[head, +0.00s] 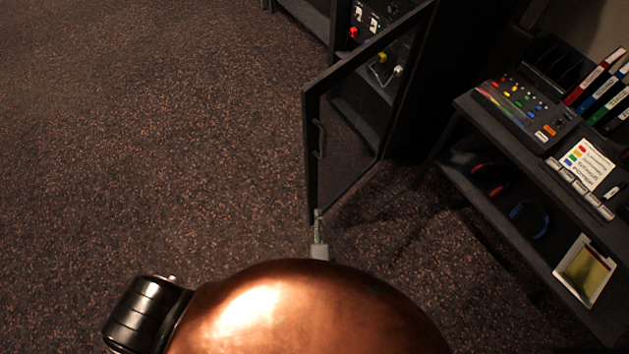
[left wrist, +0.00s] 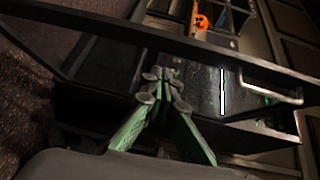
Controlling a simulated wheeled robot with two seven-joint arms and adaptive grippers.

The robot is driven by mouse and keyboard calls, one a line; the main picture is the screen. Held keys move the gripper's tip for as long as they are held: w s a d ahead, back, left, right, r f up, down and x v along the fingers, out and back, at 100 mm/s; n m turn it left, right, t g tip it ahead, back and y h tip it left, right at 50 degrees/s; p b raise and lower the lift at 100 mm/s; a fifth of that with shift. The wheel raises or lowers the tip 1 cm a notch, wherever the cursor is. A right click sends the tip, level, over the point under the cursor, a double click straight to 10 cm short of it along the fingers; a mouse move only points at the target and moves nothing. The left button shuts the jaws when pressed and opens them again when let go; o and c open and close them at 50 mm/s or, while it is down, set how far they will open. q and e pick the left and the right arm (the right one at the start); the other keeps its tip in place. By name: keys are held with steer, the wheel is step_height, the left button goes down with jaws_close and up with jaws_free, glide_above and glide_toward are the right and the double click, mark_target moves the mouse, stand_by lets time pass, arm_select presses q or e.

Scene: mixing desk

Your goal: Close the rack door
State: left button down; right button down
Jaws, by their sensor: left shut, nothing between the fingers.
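The rack door (head: 348,150) is a dark-framed panel with a see-through pane. It stands open, swung out from the rack (head: 330,25) over the floor. Its handle (head: 319,138) is near the free edge, and it also shows in the left wrist view (left wrist: 270,84). My left gripper (head: 318,214) is shut and empty at the lower free corner of the door. In the left wrist view its closed fingertips (left wrist: 160,76) appear in front of the door; I cannot tell whether they touch it. My right gripper is not in view.
A desk (head: 470,115) stands at the right, with a mixing console (head: 525,105), binders (head: 595,80) and a note card (head: 584,162). Headphones (head: 530,218) and a framed item (head: 584,270) are on its lower shelf. The carpet (head: 150,130) at the left is clear.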

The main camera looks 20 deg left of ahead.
arm_select(q)
step_height(320, 180, up, 4)
steer(key=d+t, duration=0.1)
glide_toward(313, 171)
steer(key=w+d, duration=0.2)
steer(key=w, duration=0.1)
steer(key=w+a, duration=0.2)
steer(key=shift+w+a+f, duration=0.1)
steer(key=shift+a, duration=0.3)
steer(key=shift+w+a, duration=0.25)
steer(key=shift+a, duration=0.25)
steer(key=shift+a, duration=0.1)
